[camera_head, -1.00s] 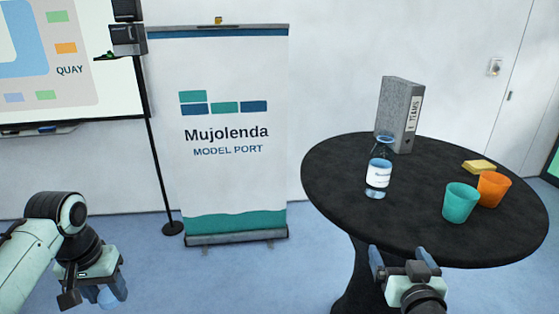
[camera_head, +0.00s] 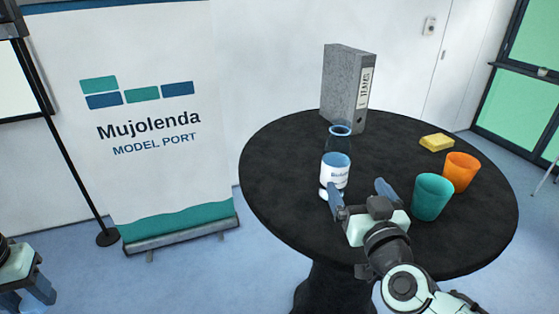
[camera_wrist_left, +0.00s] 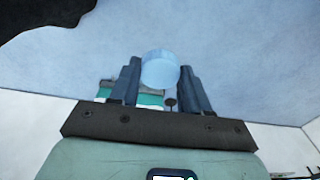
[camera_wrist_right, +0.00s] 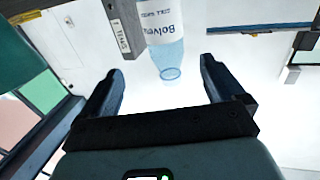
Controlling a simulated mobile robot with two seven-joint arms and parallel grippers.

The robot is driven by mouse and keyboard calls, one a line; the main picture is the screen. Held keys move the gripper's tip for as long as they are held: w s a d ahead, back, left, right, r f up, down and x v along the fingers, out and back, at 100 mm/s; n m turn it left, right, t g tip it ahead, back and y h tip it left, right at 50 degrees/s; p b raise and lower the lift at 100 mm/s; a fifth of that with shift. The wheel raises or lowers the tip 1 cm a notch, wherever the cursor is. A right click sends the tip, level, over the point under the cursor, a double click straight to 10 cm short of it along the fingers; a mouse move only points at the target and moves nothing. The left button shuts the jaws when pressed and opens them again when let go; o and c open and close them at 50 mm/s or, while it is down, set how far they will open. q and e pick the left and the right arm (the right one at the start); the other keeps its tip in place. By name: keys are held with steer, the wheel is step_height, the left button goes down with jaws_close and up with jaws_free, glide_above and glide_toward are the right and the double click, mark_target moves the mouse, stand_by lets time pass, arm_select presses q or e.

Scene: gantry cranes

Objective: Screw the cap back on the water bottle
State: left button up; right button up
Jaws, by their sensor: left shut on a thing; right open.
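The water bottle (camera_head: 336,172), clear blue with a white label, stands upright and without a cap on the round black table (camera_head: 275,190). My right gripper (camera_head: 359,192) is open and empty over the table, just in front and to the right of the bottle, with its left finger overlapping the bottle's lower part in the picture. In the right wrist view the bottle (camera_wrist_right: 162,28) shows upside down, beyond the gap between the fingers. My left gripper (camera_head: 28,290) is at the lower left, away from the table. In the left wrist view it is shut on the light blue cap (camera_wrist_left: 160,69).
A teal cup (camera_head: 433,197) and an orange cup (camera_head: 461,171) stand to the right of my right gripper. A yellow sponge (camera_head: 437,142) lies behind them. A grey binder (camera_head: 345,88) stands behind the bottle. A banner (camera_head: 150,120) stands left of the table.

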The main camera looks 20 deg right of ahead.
mark_target(342, 166)
arm_select(q)
steer(key=shift+w+r, duration=0.25)
arm_select(e)
steer(key=w, duration=0.4)
steer(key=w+d, duration=0.1)
steer(key=w, duration=0.2)
steer(key=shift+d, duration=0.1)
arm_select(q)
steer(key=shift+r+p, duration=0.15)
steer(key=shift+p, duration=0.15)
arm_select(e)
steer(key=shift+w, duration=0.4)
arm_select(q)
steer(key=shift+w+r+p, duration=0.15)
steer(key=shift+r+p, duration=0.15)
steer(key=shift+r, duration=0.05)
arm_select(e)
steer(key=w, duration=0.4)
steer(key=shift+w+r, duration=0.1)
steer(key=shift+w, duration=0.2)
steer(key=shift+d, duration=0.1)
steer(key=shift+s, duration=0.15)
